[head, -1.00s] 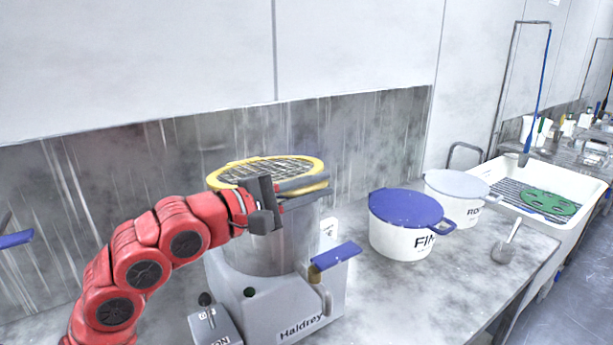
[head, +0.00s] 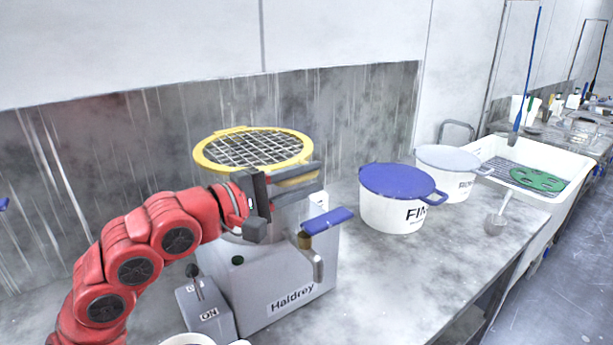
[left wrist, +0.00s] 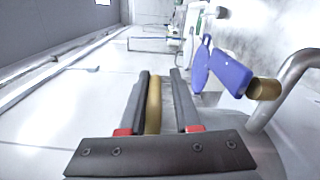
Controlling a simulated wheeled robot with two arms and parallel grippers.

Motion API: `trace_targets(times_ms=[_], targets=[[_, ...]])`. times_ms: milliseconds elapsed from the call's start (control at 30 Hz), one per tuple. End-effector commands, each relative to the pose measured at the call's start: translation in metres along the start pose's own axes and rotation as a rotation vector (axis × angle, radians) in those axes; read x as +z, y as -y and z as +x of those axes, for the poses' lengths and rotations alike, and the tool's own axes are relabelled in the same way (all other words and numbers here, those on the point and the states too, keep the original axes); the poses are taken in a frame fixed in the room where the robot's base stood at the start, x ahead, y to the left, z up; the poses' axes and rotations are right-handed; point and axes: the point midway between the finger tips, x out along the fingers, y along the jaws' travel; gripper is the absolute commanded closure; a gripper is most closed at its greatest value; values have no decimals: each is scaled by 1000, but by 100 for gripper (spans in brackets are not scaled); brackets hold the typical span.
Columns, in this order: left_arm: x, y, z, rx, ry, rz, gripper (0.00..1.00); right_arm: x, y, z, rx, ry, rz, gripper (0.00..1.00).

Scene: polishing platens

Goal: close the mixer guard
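The mixer (head: 262,292), marked Haldrey, stands on the bench. Its guard (head: 228,134), a yellow ring with wire mesh, is above the bowl and looks near level; its fit on the rim is hidden. My left gripper (head: 312,178) is at the guard's right front, just below the ring. In the left wrist view, a yellow bar (left wrist: 153,106) lies between the fingers (left wrist: 160,88), close to the left finger with a narrow gap to the right one. How the bar joins the guard is hidden. My right gripper is not in view.
A blue-handled lever (head: 328,221) sticks out at the mixer's front right, close below my left gripper. A switch box (head: 205,312) stands at its front left. A blue-lidded pot (head: 392,212), a grey-lidded pot (head: 450,178) and a sink (head: 535,205) are to the right.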

Motion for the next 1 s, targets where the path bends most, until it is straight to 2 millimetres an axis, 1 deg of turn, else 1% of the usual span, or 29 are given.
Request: trace_targets(times_ms=[33, 100, 133, 533, 633, 767, 1000], targets=[[-1, 2, 0, -2, -1, -1, 66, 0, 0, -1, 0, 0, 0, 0], [-1, 1, 0, -1, -1, -1, 54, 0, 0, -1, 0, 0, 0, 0], [-1, 1, 0, 0, -1, -1, 53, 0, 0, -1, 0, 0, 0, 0], [0, -1, -1, 5, -1, 0, 53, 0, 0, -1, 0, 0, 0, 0], [-2, -1, -6, 6, -3, 1, 53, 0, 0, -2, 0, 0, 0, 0], [-2, 0, -25, 7, -5, 3, 53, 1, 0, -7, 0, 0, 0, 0], [-3, 1, -79, 6, -8, 3, 53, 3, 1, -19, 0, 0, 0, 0]])
